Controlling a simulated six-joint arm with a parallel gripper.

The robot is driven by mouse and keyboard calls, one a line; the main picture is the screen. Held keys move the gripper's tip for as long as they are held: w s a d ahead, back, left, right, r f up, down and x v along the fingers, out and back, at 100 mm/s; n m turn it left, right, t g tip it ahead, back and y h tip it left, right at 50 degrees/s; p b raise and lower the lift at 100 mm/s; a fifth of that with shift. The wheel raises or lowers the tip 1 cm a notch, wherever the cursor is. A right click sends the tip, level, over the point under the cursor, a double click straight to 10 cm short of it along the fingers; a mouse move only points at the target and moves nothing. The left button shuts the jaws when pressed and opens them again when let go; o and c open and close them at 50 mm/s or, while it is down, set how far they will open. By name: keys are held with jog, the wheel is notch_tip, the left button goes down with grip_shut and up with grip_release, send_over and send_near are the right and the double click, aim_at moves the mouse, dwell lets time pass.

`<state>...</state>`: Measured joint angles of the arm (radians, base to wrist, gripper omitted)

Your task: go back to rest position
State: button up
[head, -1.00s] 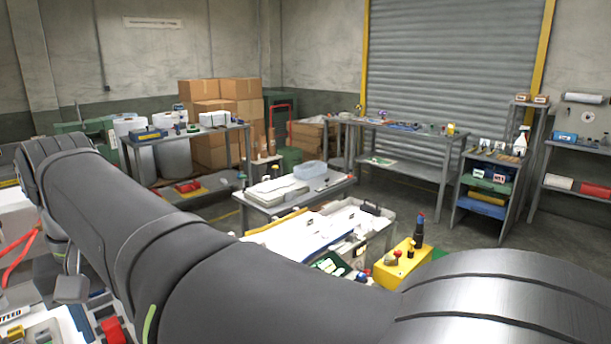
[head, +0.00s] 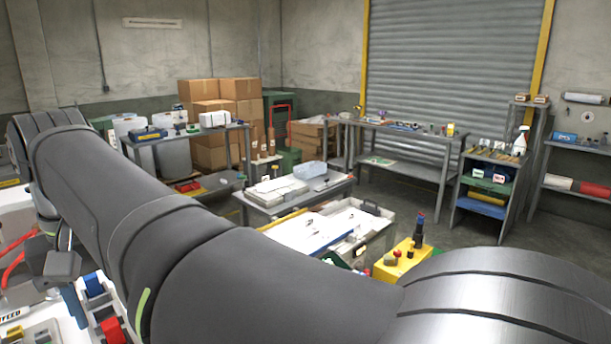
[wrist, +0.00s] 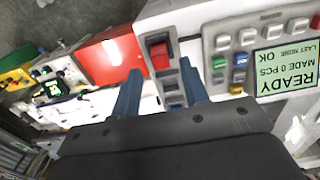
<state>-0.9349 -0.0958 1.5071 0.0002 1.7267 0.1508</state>
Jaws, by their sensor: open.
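My gripper (wrist: 158,88) is open in the wrist view, its two blue-grey fingers apart with nothing between them. It hangs over a white control panel (wrist: 192,22) with a red rocker switch (wrist: 159,55), several buttons and a green display (wrist: 286,66) reading "READY", "MADE 0 PCS" and "LAST NONE OK". The panel shows upside down there. In the head view my arm crosses the left and front of the picture. Part of the panel with a red switch (head: 113,330) shows at the lower left.
A table with white sheets and a tray (head: 388,212) stands beyond my arm. A yellow control box (head: 404,262) stands at its right. A red panel (wrist: 103,58) lies beside the control panel.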

aim_at(110, 324)
notch_tip(110, 324, up, 8)
notch_tip(110, 324, down, 12)
jog(key=shift+r, duration=0.35)
jog(key=r, duration=0.4)
jog(key=shift+w+d, duration=0.2)
jog(key=shift+d, duration=0.2)
jog(key=w+d+r, duration=0.4)
jog(key=d+r, duration=0.3)
jog(key=d, duration=0.3)
jog(key=w+f+m, duration=0.3)
jog(key=w+f, duration=1.4)
jog(key=f, duration=0.2)
jog(key=w+d+f+m, duration=0.1)
jog(key=w+d+f, duration=0.2)
jog(key=f, duration=0.5)
jog(key=w+d+f+m, duration=0.1)
jog(key=w+d+f, duration=0.1)
jog(key=f, duration=0.6)
jog(key=w+d+f+m, duration=0.2)
jog(key=d+f, duration=0.3)
jog(key=f, duration=0.3)
jog(key=shift+w, duration=0.85)
